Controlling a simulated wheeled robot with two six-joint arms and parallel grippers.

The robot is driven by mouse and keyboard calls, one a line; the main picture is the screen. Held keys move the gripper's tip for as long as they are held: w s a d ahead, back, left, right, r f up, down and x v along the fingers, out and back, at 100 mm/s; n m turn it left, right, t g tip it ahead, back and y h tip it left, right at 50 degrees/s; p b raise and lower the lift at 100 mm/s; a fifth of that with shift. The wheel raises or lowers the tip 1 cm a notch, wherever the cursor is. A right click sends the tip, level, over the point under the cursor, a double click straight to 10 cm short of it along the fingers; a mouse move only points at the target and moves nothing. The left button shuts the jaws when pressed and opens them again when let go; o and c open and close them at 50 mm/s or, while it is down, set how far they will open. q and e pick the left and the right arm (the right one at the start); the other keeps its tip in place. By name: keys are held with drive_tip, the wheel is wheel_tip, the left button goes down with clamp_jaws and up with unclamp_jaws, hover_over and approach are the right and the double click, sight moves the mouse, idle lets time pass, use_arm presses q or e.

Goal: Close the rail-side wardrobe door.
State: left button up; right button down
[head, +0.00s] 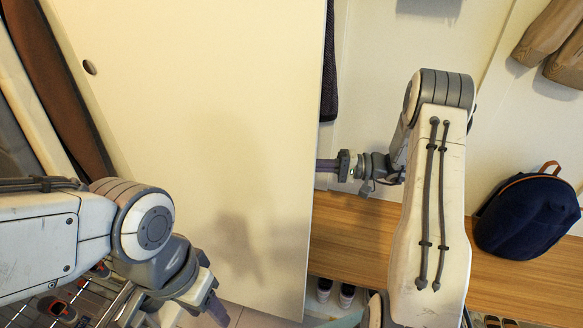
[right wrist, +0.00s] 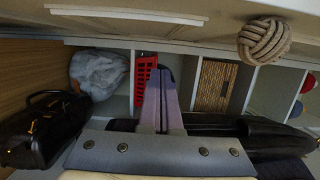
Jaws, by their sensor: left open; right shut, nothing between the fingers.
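A large cream wardrobe door panel (head: 200,130) fills the middle of the head view, with a small round finger hole (head: 89,67) near its upper left edge. Hanging brown and pale garments (head: 60,90) show in the gap left of it. My left gripper (head: 205,302) is open and empty, low in front of the panel. My right gripper (head: 326,166) is shut and empty, its fingertips at the panel's right edge; I cannot tell whether they touch it. Its shut fingers also show in the right wrist view (right wrist: 161,90).
A wooden bench (head: 350,232) runs right of the panel, with a dark blue backpack (head: 527,214) on it. Shoes (head: 335,292) stand below. The right wrist view shows cubbies with a red crate (right wrist: 146,68), a wicker basket (right wrist: 214,85), a black bag (right wrist: 40,128) and a rope knot (right wrist: 265,40).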

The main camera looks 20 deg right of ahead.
sight(269, 176)
drive_tip(key=a, duration=0.3)
drive_tip(key=a+p, duration=0.1)
drive_tip(key=a, duration=0.2)
drive_tip(key=a+p, duration=0.1)
drive_tip(key=a, duration=0.2)
drive_tip(key=shift+s+a, duration=0.3)
drive_tip(key=shift+a, duration=0.1)
